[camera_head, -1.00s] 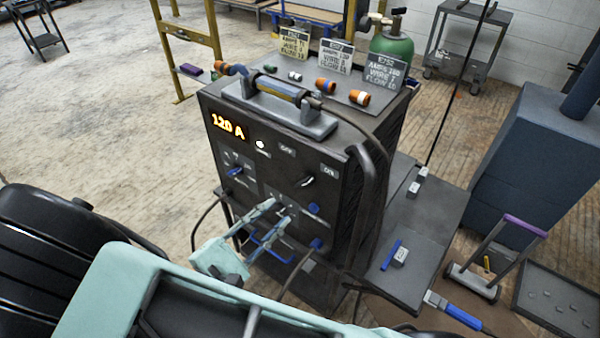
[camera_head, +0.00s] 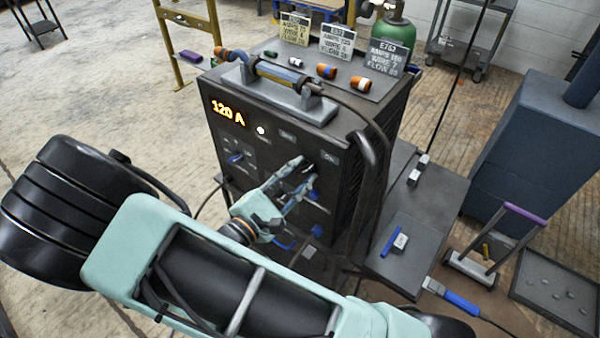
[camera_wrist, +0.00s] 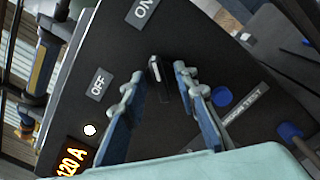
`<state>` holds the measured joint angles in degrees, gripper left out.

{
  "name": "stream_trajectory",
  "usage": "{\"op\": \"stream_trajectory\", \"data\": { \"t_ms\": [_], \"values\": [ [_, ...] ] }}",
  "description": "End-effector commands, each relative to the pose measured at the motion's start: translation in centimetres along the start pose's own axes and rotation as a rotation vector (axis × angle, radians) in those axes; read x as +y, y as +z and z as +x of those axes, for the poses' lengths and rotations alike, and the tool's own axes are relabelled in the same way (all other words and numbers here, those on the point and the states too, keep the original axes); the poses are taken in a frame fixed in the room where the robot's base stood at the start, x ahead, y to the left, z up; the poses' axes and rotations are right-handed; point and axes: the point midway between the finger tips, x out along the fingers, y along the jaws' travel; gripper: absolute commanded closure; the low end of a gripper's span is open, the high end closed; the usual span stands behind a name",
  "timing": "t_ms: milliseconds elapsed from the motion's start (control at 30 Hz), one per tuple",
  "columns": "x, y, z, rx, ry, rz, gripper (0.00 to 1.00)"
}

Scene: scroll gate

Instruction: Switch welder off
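The welder (camera_head: 350,170) is a black box with an orange "120 A" display (camera_head: 228,111) and a white lamp (camera_head: 261,130), both lit. On its front, a black switch knob (camera_wrist: 159,85) sits by the OFF label (camera_wrist: 98,85) and the ON label (camera_wrist: 141,12). The knob's white mark points up in the wrist view, more toward ON than OFF. My gripper (camera_head: 303,172) is open at the front panel, and in the wrist view its fingers (camera_wrist: 158,76) lie either side of the knob with gaps. Contact is not visible. In the head view the fingers mostly hide the knob.
A torch (camera_head: 280,78) rests in a holder on the welder's top, beside orange nozzles (camera_head: 326,72) and sign plates (camera_head: 338,42). Blue knobs (camera_wrist: 221,96) sit near my right finger in the wrist view. A side shelf (camera_head: 415,225) stands right of the welder.

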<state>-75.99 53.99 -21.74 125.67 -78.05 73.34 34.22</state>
Motion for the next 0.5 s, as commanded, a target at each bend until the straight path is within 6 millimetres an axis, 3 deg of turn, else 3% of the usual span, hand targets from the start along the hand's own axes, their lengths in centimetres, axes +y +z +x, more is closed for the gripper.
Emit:
{"op": "stream_trajectory", "data": {
  "t_ms": [133,367,500],
  "values": [
    [0.00,0.01,0.00,0.000,0.000,0.000,0.73],
    [0.01,0.01,-0.02,0.000,0.000,0.000,0.98],
    [0.01,0.01,-0.03,0.000,0.000,0.000,1.00]
  ]
}}
